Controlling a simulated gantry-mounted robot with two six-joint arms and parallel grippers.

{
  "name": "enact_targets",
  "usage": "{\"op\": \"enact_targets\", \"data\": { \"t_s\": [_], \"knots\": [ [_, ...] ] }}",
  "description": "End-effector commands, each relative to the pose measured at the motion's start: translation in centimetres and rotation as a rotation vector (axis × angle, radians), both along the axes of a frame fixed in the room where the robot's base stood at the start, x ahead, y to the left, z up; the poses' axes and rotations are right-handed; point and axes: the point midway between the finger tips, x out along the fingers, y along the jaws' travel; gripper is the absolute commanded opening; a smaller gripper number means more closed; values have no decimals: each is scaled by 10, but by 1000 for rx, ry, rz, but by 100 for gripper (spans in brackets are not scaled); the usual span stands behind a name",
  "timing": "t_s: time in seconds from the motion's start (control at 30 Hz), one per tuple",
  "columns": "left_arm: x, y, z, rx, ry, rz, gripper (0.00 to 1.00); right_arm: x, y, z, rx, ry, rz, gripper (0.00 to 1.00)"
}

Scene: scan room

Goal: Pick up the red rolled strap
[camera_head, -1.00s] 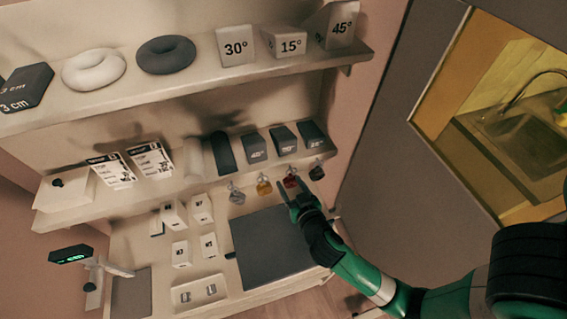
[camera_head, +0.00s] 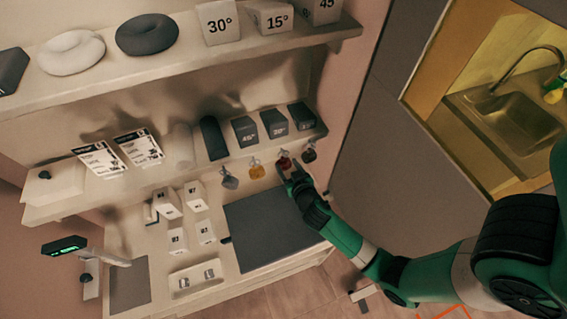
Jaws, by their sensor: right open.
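The red rolled strap (camera_head: 284,160) hangs at the front edge of the middle shelf (camera_head: 130,192), between a yellow one (camera_head: 256,169) and a dark one (camera_head: 309,152). It is small and partly hidden behind my right gripper's fingertips. My right gripper (camera_head: 288,169) is open, its fingers pointing up toward the red strap from just below and in front. I cannot tell whether the fingers touch it. My left gripper is not in view.
A grey hanging item (camera_head: 229,179) is left of the yellow one. Dark angled blocks (camera_head: 245,131) stand on the shelf above. Below lie a dark flat pad (camera_head: 270,228), several small white boxes (camera_head: 178,242) and a tray (camera_head: 196,278). Open floor lies at lower right.

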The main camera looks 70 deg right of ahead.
Motion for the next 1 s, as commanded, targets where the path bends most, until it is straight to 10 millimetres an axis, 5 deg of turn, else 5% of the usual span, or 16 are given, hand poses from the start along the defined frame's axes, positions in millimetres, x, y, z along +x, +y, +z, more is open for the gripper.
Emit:
{"op": "enact_targets", "data": {
  "t_s": [0.23,0.53,0.87,1.0],
  "knots": [
    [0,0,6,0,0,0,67,25,-28,-10,-2,0,-1,62],
    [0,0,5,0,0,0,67,29,-32,-13,0,-1,1,61],
    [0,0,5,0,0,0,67,29,-31,-13,0,0,1,1],
    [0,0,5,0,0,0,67,29,-31,-13,0,0,1,0]
  ]
}}
